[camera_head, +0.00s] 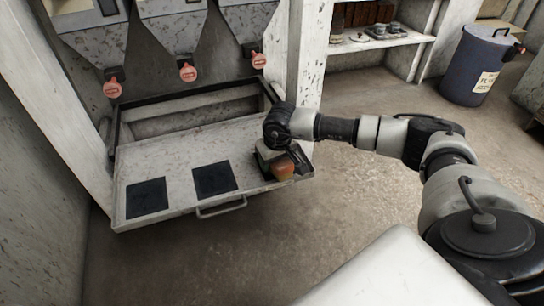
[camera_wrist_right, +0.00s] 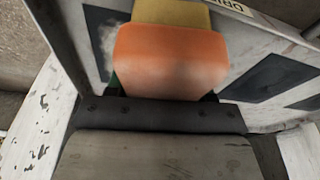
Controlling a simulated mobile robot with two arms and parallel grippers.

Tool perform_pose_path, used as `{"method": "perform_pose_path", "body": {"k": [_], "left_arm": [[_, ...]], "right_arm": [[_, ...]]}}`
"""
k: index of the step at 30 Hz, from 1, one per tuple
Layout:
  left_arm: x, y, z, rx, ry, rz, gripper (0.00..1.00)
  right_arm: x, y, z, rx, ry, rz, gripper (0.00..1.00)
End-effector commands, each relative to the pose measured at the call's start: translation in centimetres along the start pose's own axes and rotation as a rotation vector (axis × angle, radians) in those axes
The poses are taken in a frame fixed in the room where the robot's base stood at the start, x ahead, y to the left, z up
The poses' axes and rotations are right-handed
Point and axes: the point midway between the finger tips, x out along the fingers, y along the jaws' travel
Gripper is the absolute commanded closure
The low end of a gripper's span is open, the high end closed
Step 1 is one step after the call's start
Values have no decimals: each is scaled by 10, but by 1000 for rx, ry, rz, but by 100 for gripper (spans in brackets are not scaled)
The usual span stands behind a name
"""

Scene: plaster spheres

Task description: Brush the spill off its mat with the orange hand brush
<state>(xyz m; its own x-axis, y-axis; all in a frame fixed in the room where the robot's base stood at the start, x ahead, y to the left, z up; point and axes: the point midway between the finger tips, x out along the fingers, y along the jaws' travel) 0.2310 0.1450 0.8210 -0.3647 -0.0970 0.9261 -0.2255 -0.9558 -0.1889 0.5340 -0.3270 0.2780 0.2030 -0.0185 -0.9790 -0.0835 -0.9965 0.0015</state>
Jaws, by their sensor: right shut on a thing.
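The orange hand brush (camera_head: 284,169) is in my right gripper (camera_head: 274,161), low over the right end of the pulled-out tray (camera_head: 174,162). In the right wrist view the brush's orange block (camera_wrist_right: 172,62) fills the middle, with a yellow part (camera_wrist_right: 172,13) beyond it. A whitish spill (camera_wrist_right: 107,42) shows beside the block on a dark mat (camera_wrist_right: 92,22). The brush hides the rest of that mat, and I cannot tell whether it touches it. In the head view this mat is mostly under my gripper. My left gripper is not in view.
Two bare dark mats, one at left (camera_head: 147,198) and one in the middle (camera_head: 214,180), lie on the tray. A handle (camera_head: 222,207) is on its front edge. Chutes with red tags (camera_head: 188,73) hang above. A blue bin (camera_head: 478,66) stands far right.

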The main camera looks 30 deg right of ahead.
Motion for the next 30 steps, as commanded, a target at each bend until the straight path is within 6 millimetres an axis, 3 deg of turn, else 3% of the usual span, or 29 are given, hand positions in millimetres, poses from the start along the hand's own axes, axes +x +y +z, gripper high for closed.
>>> {"method": "perform_pose_path", "body": {"k": [3,21,30], "left_arm": [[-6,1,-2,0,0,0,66],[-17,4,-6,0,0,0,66],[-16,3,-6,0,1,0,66]], "right_arm": [[10,4,-3,1,-10,12,85],[15,2,-35,0,-10,8,85],[13,0,-36,-2,-10,5,85]]}}
